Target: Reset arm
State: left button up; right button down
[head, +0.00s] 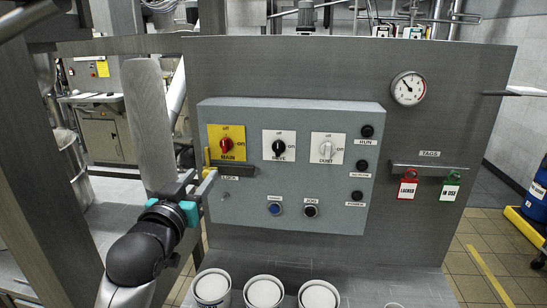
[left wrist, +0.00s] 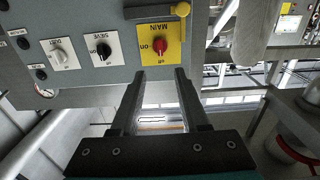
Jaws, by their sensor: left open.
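My left gripper (head: 200,180) is in front of the lower left edge of a grey control panel (head: 300,190). Its two fingers are apart with nothing between them, as the left wrist view (left wrist: 159,76) also shows. The red MAIN switch (head: 226,145) on its yellow plate is just above and to the right of the fingers; in the left wrist view the switch (left wrist: 160,46) lies beyond the fingertips. A yellow lock piece (head: 207,160) is close to the fingertips; I cannot tell whether they touch it. My right gripper is not in view.
Black (head: 278,147) and white (head: 328,149) switches sit right of MAIN. A gauge (head: 408,88), a red tag (head: 408,186) and a green tag (head: 450,186) are further right. White-topped tubs (head: 264,291) stand below the panel.

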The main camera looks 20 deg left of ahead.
pick_arm(q)
jog(key=s+d+f+m+g+h, duration=0.1)
jog(key=s+d+f+g+h, duration=0.25)
jog(key=f, duration=0.55)
jog(key=s+d+f+m+g, duration=0.25)
jog(key=s+d+f, duration=0.3)
jog(key=f, duration=0.45)
jog(key=s+d+f+m+g+h, duration=0.1)
jog(key=s+d+f+g, duration=0.3)
jog(key=s+f, duration=0.3)
jog(key=s+d+f+g, duration=0.4)
jog(key=s, duration=0.5)
notch_tip(320, 180, down, 30)
jog(key=g+b, duration=0.1)
jog(key=b, duration=0.9)
jog(key=s+a+f+b, duration=0.1)
jog(key=s+f+b, duration=0.3)
jog(key=s+f, duration=0.4)
jog(key=s+a+f+g+b, duration=0.1)
jog(key=s+f+b, duration=0.4)
jog(key=f, duration=1.1)
jog(key=s+a, duration=0.1)
jog(key=s, duration=0.2)
jog(key=shift+s+f+m, duration=0.15)
jog(key=shift+s+m, duration=0.1)
jog(key=shift+m, duration=0.1)
